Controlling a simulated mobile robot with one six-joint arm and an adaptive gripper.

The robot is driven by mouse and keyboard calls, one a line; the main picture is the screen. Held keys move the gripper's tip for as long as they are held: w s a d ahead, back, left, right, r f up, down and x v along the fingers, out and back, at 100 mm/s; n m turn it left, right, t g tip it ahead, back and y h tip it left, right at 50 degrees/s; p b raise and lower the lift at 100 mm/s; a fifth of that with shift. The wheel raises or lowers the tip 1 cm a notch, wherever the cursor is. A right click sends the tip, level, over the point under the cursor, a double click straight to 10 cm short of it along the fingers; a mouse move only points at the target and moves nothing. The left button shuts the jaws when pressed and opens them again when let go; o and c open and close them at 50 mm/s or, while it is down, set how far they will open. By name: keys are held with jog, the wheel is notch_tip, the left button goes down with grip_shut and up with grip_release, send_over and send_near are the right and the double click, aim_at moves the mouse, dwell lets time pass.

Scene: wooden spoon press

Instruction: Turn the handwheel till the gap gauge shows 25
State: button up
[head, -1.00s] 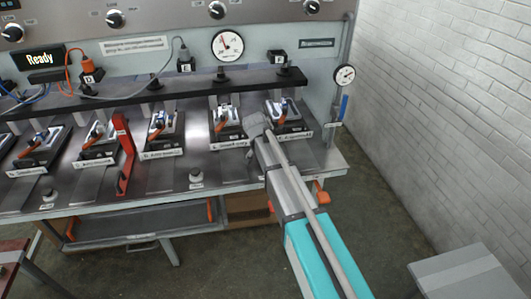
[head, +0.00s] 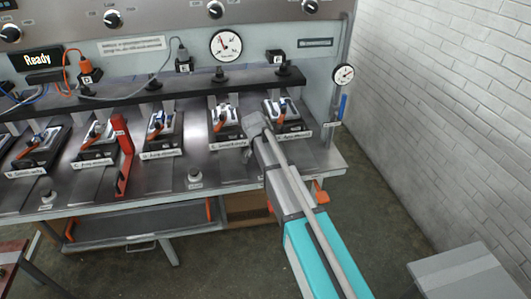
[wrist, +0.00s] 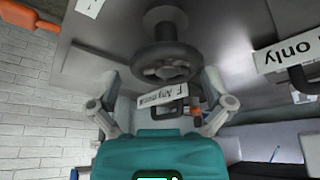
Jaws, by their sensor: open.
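A dark round handwheel (wrist: 166,62) shows at the top middle of the wrist view, on a short shaft. My gripper (wrist: 161,84) is open, one finger on each side of the wheel's near rim. I cannot tell whether either finger touches it. In the head view my gripper (head: 254,126) is at the bench's right end, and the wheel cannot be made out there. A smaller dial (head: 343,75) is at the right. I cannot tell which is the gap gauge; their numbers are too small to read.
Several labelled clamp stations (head: 161,134) line the steel bench (head: 222,172). A red upright bar (head: 123,155) stands between two of them. A dark rail (head: 190,87) runs behind. A brick wall (head: 440,90) is at the right, with a grey box (head: 462,277) below.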

jog(key=p+v, duration=1.4)
jog(key=v, duration=0.1)
jog(key=shift+s+r, duration=0.15)
jog(key=shift+r, duration=0.25)
dwell(1.4)
jog(key=shift+d+f, duration=0.1)
dwell(0.5)
jog(key=w+d+f+n+g+y+b, duration=0.1)
jog(key=d+n+y, duration=0.5)
jog(key=n, duration=1.4)
jog(key=w+d+g, duration=0.1)
jog(key=w+d, duration=0.1)
jog(key=d, duration=0.1)
jog(key=shift+w+f+n+b, duration=0.25)
jog(key=shift+f+n+b, duration=0.05)
jog(key=shift+f+b, duration=0.1)
jog(key=shift+d, duration=0.1)
jog(key=shift+f, duration=0.2)
jog(key=b+x, duration=0.8)
jog(key=x, duration=0.1)
jog(key=b+x, duration=0.4)
jog(key=shift+s+a+f+b, duration=0.1)
jog(key=shift+a+f+b, duration=0.05)
jog(key=shift+a+b, duration=0.25)
